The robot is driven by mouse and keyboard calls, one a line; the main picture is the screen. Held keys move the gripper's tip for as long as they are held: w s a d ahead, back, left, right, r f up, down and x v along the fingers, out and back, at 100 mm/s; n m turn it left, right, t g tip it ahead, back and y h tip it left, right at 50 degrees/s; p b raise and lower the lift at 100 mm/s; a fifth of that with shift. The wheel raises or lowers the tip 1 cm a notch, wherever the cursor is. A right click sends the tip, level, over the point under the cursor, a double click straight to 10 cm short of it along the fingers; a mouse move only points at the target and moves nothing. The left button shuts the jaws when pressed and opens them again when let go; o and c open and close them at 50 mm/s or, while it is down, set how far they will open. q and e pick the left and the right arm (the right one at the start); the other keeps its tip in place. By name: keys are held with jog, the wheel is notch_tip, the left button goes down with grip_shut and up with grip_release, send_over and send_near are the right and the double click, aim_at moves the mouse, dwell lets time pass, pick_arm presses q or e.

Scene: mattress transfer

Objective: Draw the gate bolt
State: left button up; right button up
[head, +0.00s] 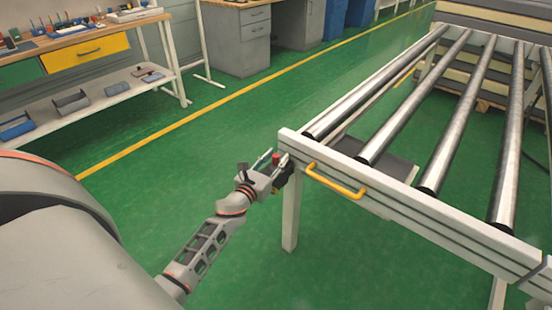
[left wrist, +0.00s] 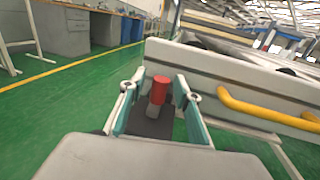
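The bolt has a red knob (head: 276,157) on a dark block at the left end of the white gate (head: 385,190) of the roller table. In the left wrist view the red knob (left wrist: 158,90) stands upright on a pale stem between my fingers. My left gripper (head: 271,162) is at the bolt, with a finger on each side of the knob. In the left wrist view the fingers of the left gripper (left wrist: 158,95) are apart, with a gap on both sides of the knob. The lower bolt is partly hidden. My right gripper is not in view.
A yellow handle (head: 335,181) sticks out from the gate, right of the bolt. Steel rollers (head: 470,110) lie behind the gate. A workbench (head: 80,45) with tools stands at the upper left. The green floor around my left arm is clear.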

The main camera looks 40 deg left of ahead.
pick_arm(q)
jog(key=shift+w, duration=0.15)
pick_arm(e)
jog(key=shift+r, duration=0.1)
pick_arm(q)
grip_shut()
jog(key=shift+s+a, duration=0.15)
jog(key=shift+s, duration=1.65)
jog(key=shift+f, duration=0.15)
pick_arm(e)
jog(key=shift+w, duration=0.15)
pick_arm(q)
grip_release()
jog(key=shift+s, duration=0.15)
jog(key=s+d, duration=0.1)
jog(key=s, duration=1.1)
jog(key=shift+d, duration=0.2)
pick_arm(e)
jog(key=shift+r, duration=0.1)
